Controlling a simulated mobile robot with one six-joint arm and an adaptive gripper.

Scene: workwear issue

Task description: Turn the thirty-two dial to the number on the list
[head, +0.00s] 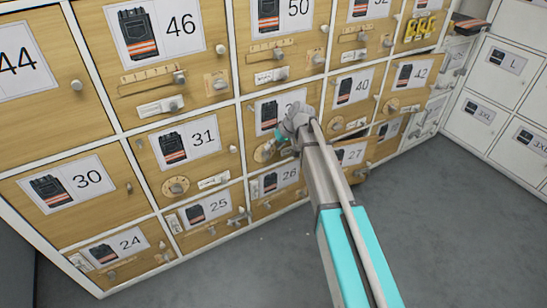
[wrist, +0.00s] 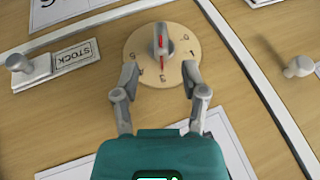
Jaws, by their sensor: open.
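The door at my gripper has a number label (head: 268,115) that is mostly covered by my arm, so its number is not readable in the head view. Its round wooden dial (head: 263,153) shows beside my gripper (head: 283,137). In the wrist view the dial (wrist: 140,45) carries a grey knob (wrist: 161,42) with a red mark along it, and small digits around its rim. My gripper (wrist: 161,74) is open, its fingertips on either side of the dial's near part, apart from the knob. I see no readable list.
Other doors with dials, latches and knobs surround this one, such as door 31 (head: 186,145) and door 40 (head: 352,90). A STOCK plate (wrist: 75,56) and knobs (wrist: 298,66) stick out near the dial. Grey floor (head: 440,220) is clear at right.

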